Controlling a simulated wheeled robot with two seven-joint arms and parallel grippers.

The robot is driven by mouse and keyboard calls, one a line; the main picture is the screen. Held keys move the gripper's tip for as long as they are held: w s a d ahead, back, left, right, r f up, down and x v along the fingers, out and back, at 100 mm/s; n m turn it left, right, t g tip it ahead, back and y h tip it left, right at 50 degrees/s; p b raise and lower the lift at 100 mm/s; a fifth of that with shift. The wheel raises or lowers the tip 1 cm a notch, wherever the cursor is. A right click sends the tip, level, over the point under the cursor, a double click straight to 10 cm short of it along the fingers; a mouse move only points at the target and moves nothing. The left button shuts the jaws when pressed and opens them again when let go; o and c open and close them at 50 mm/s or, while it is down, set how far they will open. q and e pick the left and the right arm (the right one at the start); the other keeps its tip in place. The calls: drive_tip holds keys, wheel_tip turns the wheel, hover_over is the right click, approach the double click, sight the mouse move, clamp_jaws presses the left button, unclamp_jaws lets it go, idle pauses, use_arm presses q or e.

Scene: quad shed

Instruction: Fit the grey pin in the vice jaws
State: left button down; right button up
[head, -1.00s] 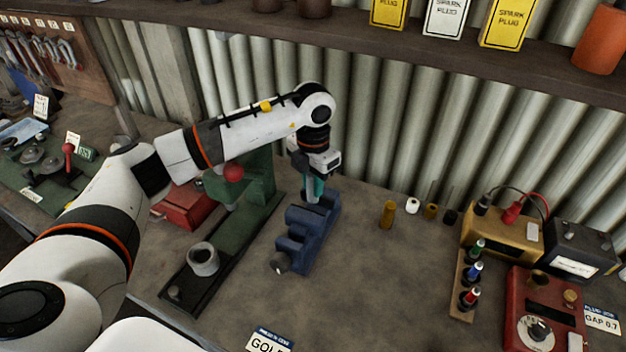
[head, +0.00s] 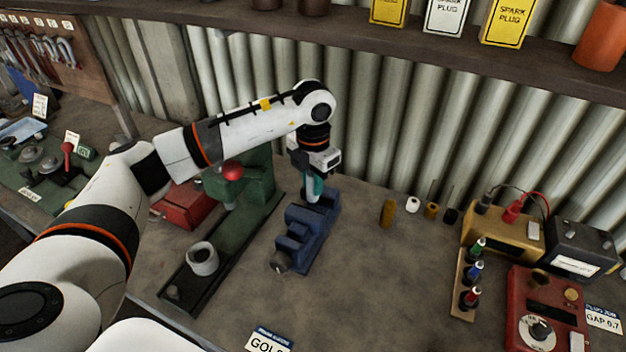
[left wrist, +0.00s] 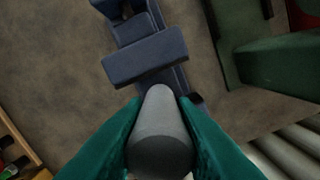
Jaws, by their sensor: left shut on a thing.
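The blue vice (head: 306,232) stands on the bench in the middle of the head view, and its blue jaw block (left wrist: 145,58) shows in the left wrist view. My left gripper (head: 314,188) is above the far end of the vice and points down. Its teal fingers are shut on the grey pin (left wrist: 160,128), which sticks out past the fingertips toward the vice. In the left wrist view the pin's end overlaps the vice behind the jaw block. I cannot tell whether it touches. My right gripper is in no view.
A green press (head: 238,216) with a red knob stands just left of the vice. A brass cylinder (head: 388,213) and small parts stand to the right. A wooden rack of plugs (head: 463,290) and a red tester (head: 545,310) are farther right. The bench before the vice is clear.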

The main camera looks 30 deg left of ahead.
sight(313, 196)
use_arm(q)
drive_tip(key=shift+f+b, duration=0.75)
drive_tip(key=shift+f, duration=0.2)
idle(0.3)
drive_tip(key=shift+f+b, duration=1.25)
drive_tip(key=shift+f, duration=0.35)
idle(0.6)
idle(0.4)
drive_tip(key=c, duration=0.8)
unclamp_jaws()
drive_tip(key=shift+s, duration=0.1)
drive_tip(key=shift+o, duration=0.3)
drive_tip(key=shift+r, duration=0.1)
